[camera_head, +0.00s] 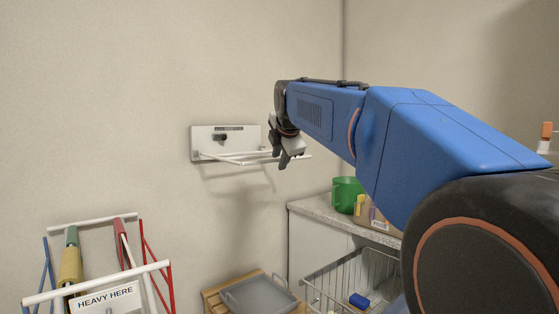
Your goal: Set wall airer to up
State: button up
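The wall airer (225,142) is a white plate fixed to the back wall, with a dark knob (219,137) on its front. Its white rail frame (235,158) juts out from the plate, roughly level, and runs to the right. My gripper (286,160) points down at the right part of the rails, in front of the wall. The fingers overlap the rails in the picture; I cannot tell if they touch. The fingertips are small and dark, and whether they are open or shut is unclear. My blue arm reaches in from the right.
A rack with a "HEAVY HERE" sign (108,299) stands at lower left. A grey tray (259,295) lies on a wooden surface at bottom centre. A green bucket (347,194) stands on the counter (324,212) at right, above a wire basket (332,283). The wall above the airer is clear.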

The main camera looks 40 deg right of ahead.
jog(key=v, duration=1.6)
jog(key=shift+s, duration=0.15)
jog(key=s+a+f+m+g+y, duration=0.1)
jog(key=s+a+f+m, duration=0.4)
jog(key=f, duration=1.1)
jog(key=s+a+f+m+g+y, duration=0.2)
jog(key=s+a+f+m, duration=0.4)
jog(key=f, duration=1)
jog(key=s+a+f+m+g+y, duration=0.1)
jog(key=s+a+f+m, duration=0.4)
jog(key=f, duration=1.1)
jog(key=shift+s+a+f+y, duration=0.15)
jog(key=shift+a+f+y, duration=0.1)
jog(key=shift+a+y, duration=0.2)
